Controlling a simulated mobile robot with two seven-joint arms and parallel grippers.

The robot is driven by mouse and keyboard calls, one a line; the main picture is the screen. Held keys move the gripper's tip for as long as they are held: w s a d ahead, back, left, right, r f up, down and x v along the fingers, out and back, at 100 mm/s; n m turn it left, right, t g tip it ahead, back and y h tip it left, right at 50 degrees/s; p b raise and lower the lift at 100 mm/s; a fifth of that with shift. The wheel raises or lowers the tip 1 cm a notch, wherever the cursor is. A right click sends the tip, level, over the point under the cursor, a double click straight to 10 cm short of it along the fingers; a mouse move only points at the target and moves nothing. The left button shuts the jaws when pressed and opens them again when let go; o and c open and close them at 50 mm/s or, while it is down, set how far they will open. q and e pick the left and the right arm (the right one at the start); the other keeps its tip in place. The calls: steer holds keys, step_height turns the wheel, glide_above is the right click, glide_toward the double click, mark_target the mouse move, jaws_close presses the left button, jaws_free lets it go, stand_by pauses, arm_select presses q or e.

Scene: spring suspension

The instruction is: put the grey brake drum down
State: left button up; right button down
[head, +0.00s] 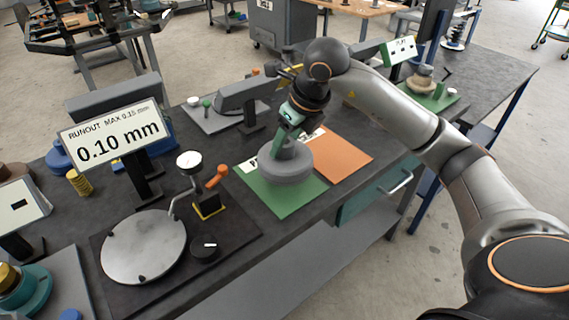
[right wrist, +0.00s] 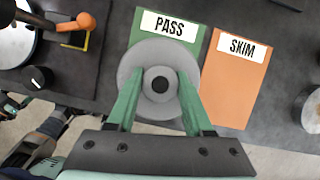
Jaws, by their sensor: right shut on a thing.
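The grey brake drum (head: 286,166) is over the green mat (head: 284,204) in the head view. In the right wrist view the drum (right wrist: 147,65) shows as a grey disc with a dark centre hole, in front of the PASS label (right wrist: 169,26). My right gripper (head: 278,146) comes down on it from above, and its green fingers (right wrist: 158,90) are shut on its raised hub. I cannot tell whether the drum touches the mat. The orange SKIM mat (head: 345,153) lies just to the right, empty. My left gripper is not in view.
A display reading 0.10 mm (head: 117,142) stands at left. Before it are a round metal plate (head: 143,247) and a dial gauge stand with an orange lever (head: 217,176). A grey arm-like fixture (head: 245,92) stands behind the mats.

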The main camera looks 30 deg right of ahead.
mark_target(286, 158)
steer(key=shift+f, duration=2.45)
steer(key=shift+f+b, duration=0.2)
steer(key=shift+b, duration=0.1)
steer(key=shift+c, duration=1.5)
jaws_free()
steer(key=shift+s+r, duration=0.1)
steer(key=shift+r, duration=0.4)
steer(key=p+v, duration=0.1)
steer(key=v, duration=1)
steer(key=shift+s+r, duration=0.1)
steer(key=shift+s, duration=0.1)
